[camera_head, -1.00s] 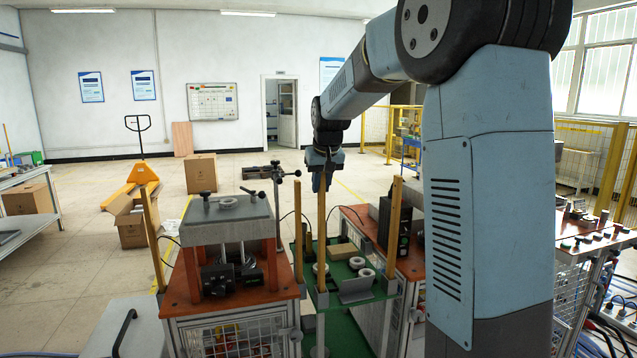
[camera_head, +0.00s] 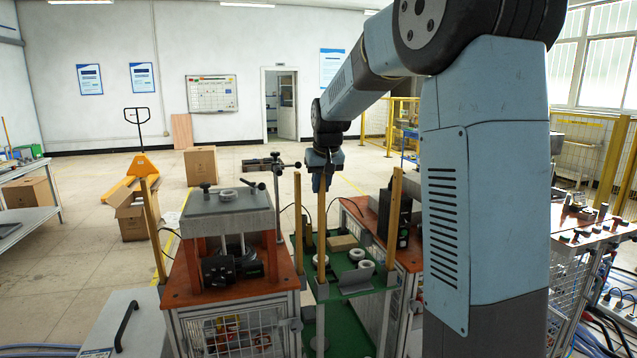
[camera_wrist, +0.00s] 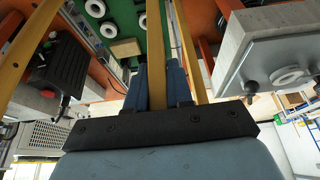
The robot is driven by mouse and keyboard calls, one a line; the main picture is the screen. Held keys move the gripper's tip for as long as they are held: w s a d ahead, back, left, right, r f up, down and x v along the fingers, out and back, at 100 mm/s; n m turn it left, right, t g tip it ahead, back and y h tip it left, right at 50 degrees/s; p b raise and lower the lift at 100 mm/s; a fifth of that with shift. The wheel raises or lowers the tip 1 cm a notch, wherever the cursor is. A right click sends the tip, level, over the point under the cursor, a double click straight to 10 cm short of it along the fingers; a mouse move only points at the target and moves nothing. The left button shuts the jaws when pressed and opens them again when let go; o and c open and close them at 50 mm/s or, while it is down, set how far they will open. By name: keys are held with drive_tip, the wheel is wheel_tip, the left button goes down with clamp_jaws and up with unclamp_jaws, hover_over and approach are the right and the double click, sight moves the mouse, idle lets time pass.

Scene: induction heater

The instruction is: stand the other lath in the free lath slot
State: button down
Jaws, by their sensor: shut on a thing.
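My gripper (camera_head: 321,186) points down over the green fixture table (camera_head: 345,268). It is shut on a tan wooden lath (camera_head: 321,238), which also shows between the blue fingers in the wrist view (camera_wrist: 155,50). The held lath is about upright. Its lower end is at a grey socket (camera_head: 321,289) on the table's front left corner; I cannot tell whether it is seated. Other laths stand upright at the table's back left (camera_head: 298,215) and right side (camera_head: 394,215). Another lath (camera_head: 153,230) stands, slightly tilted, left of the press.
A press with a grey top plate (camera_head: 228,203) stands close left. White rings (camera_head: 357,254) and a tan block (camera_head: 342,243) lie on the green table. A black box unit (camera_head: 398,218) stands to the right. Open floor lies behind.

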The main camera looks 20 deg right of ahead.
drive_tip(key=shift+f, duration=0.7)
drive_tip(key=c, duration=0.9)
unclamp_jaws()
drive_tip(key=v, duration=1.3)
drive_tip(key=shift+s+r, duration=0.2)
drive_tip(key=shift+r, duration=0.1)
drive_tip(key=shift+t, duration=0.6)
drive_tip(key=s+f, duration=0.3)
drive_tip(key=s, duration=0.7)
drive_tip(key=s+f, duration=0.4)
drive_tip(key=s, duration=0.7)
drive_tip(key=s+f, duration=0.4)
drive_tip(key=s, duration=0.7)
drive_tip(key=shift+s+a, duration=0.1)
drive_tip(key=shift+a, duration=0.25)
